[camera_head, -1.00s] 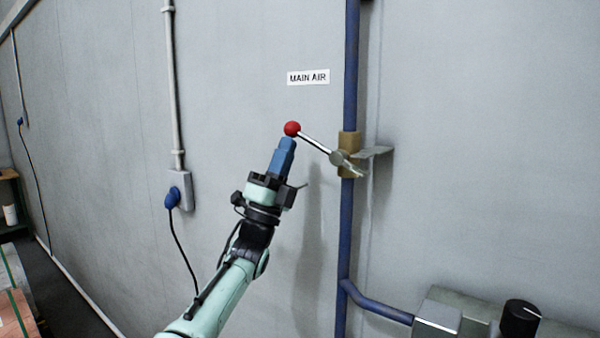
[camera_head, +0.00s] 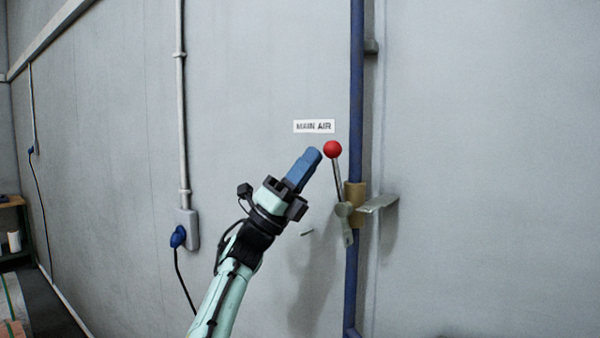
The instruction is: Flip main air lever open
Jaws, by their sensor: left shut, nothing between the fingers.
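The main air lever (camera_head: 337,178) has a metal rod with a red ball knob (camera_head: 333,149) at its upper end. It stands nearly upright, leaning slightly left, beside the blue pipe (camera_head: 357,90). Its pivot sits at a brass-coloured valve body (camera_head: 355,203) on the pipe. My left gripper (camera_head: 314,154) is shut, with its blue fingers just left of the red knob. Nothing is held; whether the fingertips touch the knob I cannot tell. A "MAIN AIR" label (camera_head: 314,126) is on the wall above. My right gripper is not in view.
A metal bracket (camera_head: 378,203) sticks out right of the valve. A grey conduit (camera_head: 181,100) runs down to a socket with a blue plug (camera_head: 178,237) at left. A shelf (camera_head: 12,203) stands far left. The wall right of the pipe is clear.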

